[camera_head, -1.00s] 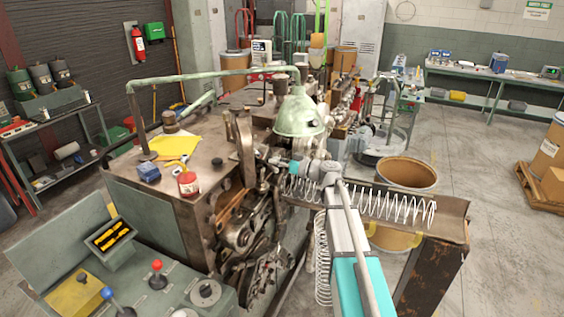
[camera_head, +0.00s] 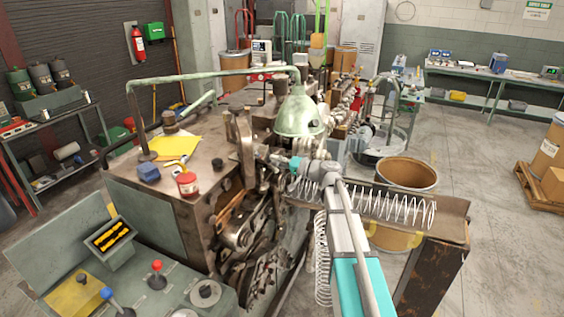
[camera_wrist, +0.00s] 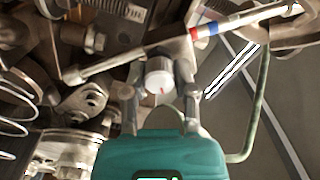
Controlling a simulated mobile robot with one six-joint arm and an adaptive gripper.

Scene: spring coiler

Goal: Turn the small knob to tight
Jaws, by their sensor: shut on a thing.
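The small knob (camera_wrist: 159,76) is a pale, round cap with a short red mark on its face, near the middle of the wrist view. The red mark lies toward the lower part of the face. My gripper (camera_wrist: 160,88) has one finger on each side of the knob and is shut on it. A rod (camera_wrist: 240,19) with blue, white and red bands runs just above the knob. In the head view my gripper (camera_head: 272,158) reaches into the coiler (camera_head: 240,215), and the knob cannot be made out there. No tight label is readable.
A spring coil (camera_head: 400,208) lies on the metal chute (camera_head: 450,212) right of my arm. A green lamp hood (camera_head: 300,117) hangs just above the gripper. In the wrist view, spring loops (camera_wrist: 14,130) and linkages crowd the left side.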

